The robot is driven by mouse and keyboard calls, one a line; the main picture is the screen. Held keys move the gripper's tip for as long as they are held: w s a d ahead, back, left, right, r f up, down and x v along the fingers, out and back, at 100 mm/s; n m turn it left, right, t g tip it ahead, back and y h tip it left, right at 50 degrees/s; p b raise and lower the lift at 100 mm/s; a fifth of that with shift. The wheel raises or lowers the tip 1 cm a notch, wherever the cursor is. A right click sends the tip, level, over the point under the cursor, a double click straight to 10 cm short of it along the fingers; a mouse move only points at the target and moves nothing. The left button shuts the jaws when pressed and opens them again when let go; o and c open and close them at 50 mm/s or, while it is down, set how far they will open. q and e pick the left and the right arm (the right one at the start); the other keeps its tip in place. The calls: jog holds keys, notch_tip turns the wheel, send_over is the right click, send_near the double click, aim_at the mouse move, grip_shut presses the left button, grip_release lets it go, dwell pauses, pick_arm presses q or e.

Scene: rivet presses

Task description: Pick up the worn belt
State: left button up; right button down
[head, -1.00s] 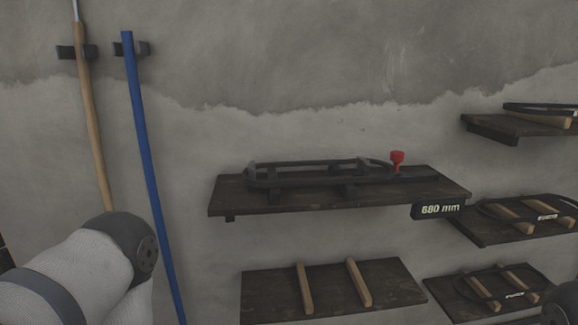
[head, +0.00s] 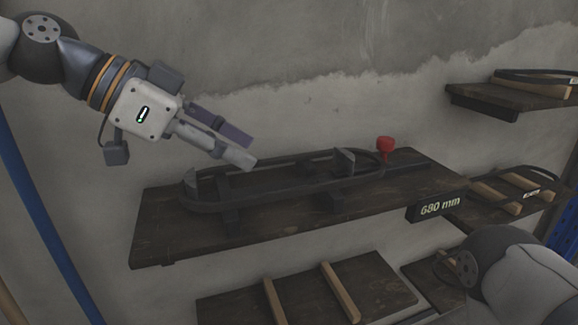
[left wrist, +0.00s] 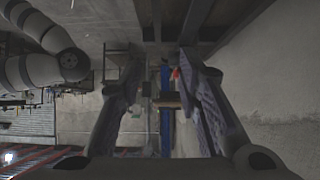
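A dark belt (head: 200,205) lies in a long loop around the posts of a dark fixture on the shelf with the "680 mm" label. A red knob (head: 385,144) stands at the fixture's right end. My left gripper (head: 253,151) is above the loop's back left part, empty and apart from the belt as far as I can tell. In the left wrist view its two fingers (left wrist: 160,75) stand wide apart with nothing between them. My right arm shows at the lower right, but its gripper is out of view. Wear on the belt is too small to tell.
The dark wooden shelf (head: 150,248) holds the fixture. A lower shelf (head: 225,308) has two bare wooden bars. Shelves at the right hold other dark belts on wooden bars (head: 535,88). A blue pole (head: 40,220) leans at the left. The wall behind is clear.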

aim_at(302, 187)
pick_arm(q)
jog(key=x, duration=1)
jog(key=shift+s+f, duration=0.1)
grip_shut()
